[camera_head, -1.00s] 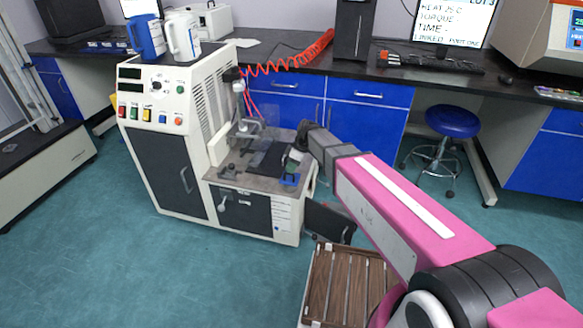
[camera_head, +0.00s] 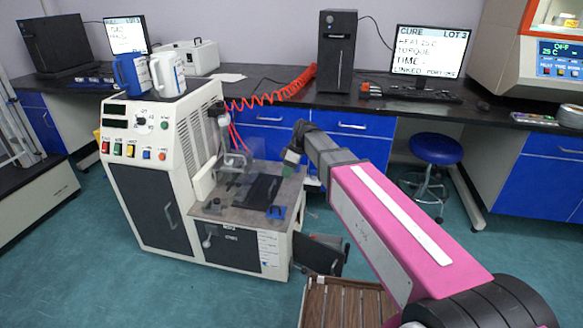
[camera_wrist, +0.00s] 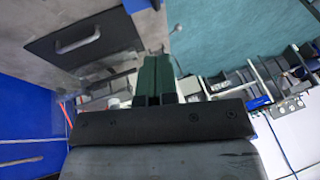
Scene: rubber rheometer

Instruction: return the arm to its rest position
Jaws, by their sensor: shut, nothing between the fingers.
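My pink arm reaches from the lower right toward the white rheometer cabinet (camera_head: 150,190) in the head view. My gripper (camera_head: 290,160) is at the arm's far end, above the right side of the machine's work surface and apart from it. In the wrist view my gripper's dark green fingers (camera_wrist: 156,75) lie side by side, shut with nothing between them. A black plate (camera_head: 258,190) and a small blue part (camera_head: 276,212) lie on the machine's work surface below my gripper.
A blue jug (camera_head: 130,75) and a white jug (camera_head: 168,73) stand on the machine. A red coiled hose (camera_head: 280,93) hangs behind it. A slatted wooden top (camera_head: 340,302) is below my arm. A blue stool (camera_head: 437,150) stands right. Floor at left is clear.

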